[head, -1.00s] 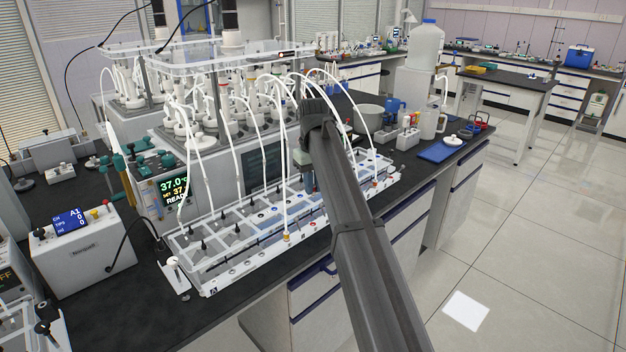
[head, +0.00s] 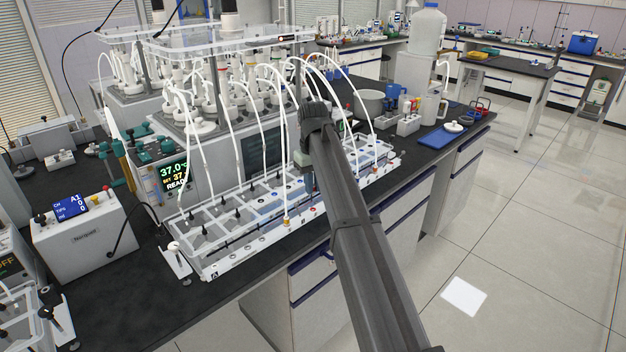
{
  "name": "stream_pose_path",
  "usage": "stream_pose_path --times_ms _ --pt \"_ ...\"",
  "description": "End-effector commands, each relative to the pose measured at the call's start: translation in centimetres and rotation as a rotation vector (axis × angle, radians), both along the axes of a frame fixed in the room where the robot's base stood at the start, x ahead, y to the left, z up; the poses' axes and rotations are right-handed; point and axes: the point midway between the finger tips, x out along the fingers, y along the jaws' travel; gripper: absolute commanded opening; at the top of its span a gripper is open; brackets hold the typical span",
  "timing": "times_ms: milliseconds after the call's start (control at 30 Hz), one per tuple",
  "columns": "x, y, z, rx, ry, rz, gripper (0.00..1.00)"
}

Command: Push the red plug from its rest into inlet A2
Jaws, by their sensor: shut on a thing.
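The long clear inlet rack (head: 225,270) lies along the bench's front edge, with the letter A at its near left corner. Its rows of inlets are too small to tell which is A2. My gripper (head: 310,188) points down over the front middle of the rack, partly covered by my own arm. It is shut on what seems to be the red plug, which is too small and covered to make out. A small red spot (head: 313,210) shows on the front strip just below the fingertips. An orange plug (head: 287,222) with a white tube stands upright to its left.
White tubes arch from the reactors (head: 215,100) behind down into the rack, close to my gripper. A control box (head: 85,240) stands at the left. A blue tray (head: 440,140) and a jug (head: 432,108) stand at the right.

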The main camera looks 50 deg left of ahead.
Motion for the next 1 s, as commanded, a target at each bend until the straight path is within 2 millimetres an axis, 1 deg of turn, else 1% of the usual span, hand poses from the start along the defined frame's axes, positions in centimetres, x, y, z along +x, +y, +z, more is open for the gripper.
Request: stream_pose_path --times_ms 700,1000 --pt "0.0 0.0 -3.5 -0.001 0.000 0.000 0.00" --pt "0.0 0.0 -4.0 0.000 0.000 0.000 0.00"
